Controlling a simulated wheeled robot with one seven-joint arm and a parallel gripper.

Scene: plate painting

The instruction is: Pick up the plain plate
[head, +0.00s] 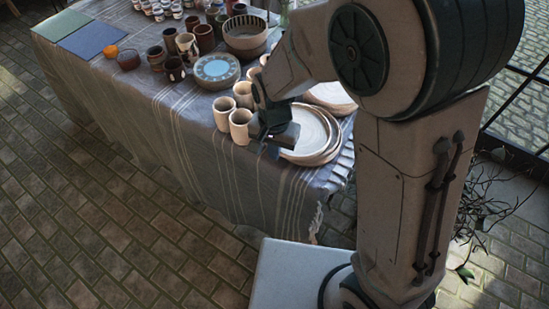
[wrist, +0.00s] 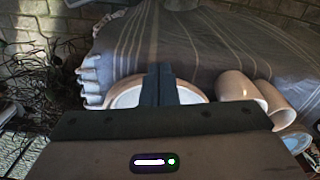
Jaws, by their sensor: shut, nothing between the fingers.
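Plain pale plates (head: 318,133) lie stacked near the right end of the cloth-covered table, partly hidden behind my gripper and arm. Another pale plate (head: 331,95) lies behind them, partly covered by my arm. My gripper (head: 273,150) is at the left edge of the front plates in the head view, and it is empty. In the wrist view its closed fingers (wrist: 158,82) stand in front of a pale plate (wrist: 125,96), whose near part is hidden by the gripper body. I cannot tell whether the fingers touch the plate.
Plain cups (head: 240,125) stand just left of my gripper and also show in the wrist view (wrist: 238,88). A blue-centred painted plate (head: 215,70), a patterned bowl (head: 246,40) and several brown cups stand farther back. The striped tablecloth (head: 190,130) is clear along the front edge.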

